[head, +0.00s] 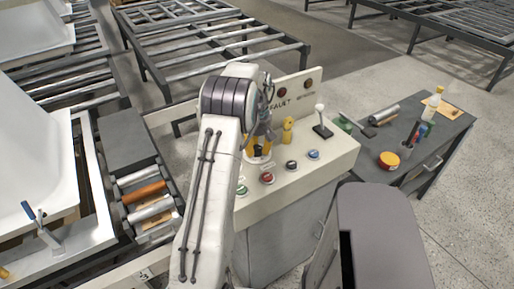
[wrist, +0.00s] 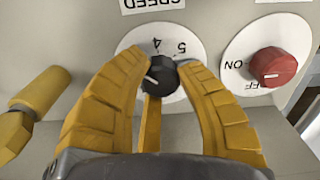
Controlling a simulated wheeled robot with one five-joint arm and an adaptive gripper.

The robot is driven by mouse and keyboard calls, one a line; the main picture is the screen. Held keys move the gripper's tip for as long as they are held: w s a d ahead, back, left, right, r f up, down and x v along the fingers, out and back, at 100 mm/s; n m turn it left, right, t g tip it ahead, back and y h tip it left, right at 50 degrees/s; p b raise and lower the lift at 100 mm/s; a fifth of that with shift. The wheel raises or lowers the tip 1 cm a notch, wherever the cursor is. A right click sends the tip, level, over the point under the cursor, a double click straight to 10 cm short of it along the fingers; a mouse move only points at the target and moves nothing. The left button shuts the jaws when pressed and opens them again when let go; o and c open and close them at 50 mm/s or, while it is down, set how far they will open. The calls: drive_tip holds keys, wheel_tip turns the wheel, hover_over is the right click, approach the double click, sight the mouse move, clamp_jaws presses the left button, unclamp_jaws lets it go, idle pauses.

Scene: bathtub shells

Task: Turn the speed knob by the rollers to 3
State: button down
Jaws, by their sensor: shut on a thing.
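The speed knob (wrist: 161,76) is black with a white pointer line, on a round white dial (wrist: 178,45) below an upside-down SPEED label (wrist: 150,4). The figures 5 and 4 show on the dial beyond the knob; the rest is covered by my fingers. The pointer line faces left in the wrist view, towards my left finger; I cannot tell which figure it meets. My gripper (wrist: 164,68) has its yellow fingers shut on the knob's two sides. In the head view my gripper (head: 258,150) is over the cream console (head: 335,150), and its arm hides the knob.
A red ON/OFF knob (wrist: 273,67) sits right of the dial, a yellow handle (wrist: 40,95) left. In the head view, red (head: 267,177), black (head: 291,165) and blue (head: 313,154) controls line the console's front. Rollers (head: 147,192) lie left; a grey bench (head: 425,135) stands right.

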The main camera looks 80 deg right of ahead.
sight(258, 148)
drive_tip(key=shift+a+f+m, duration=0.15)
drive_tip(key=shift+f+m, duration=0.1)
drive_tip(key=shift+m, duration=0.05)
drive_tip(key=c, duration=1.3)
unclamp_jaws()
drive_tip(key=o, duration=0.5)
drive_tip(key=shift+r, duration=0.15)
wheel_tip(258, 148, up, 12)
drive_tip(key=shift+s, duration=0.15)
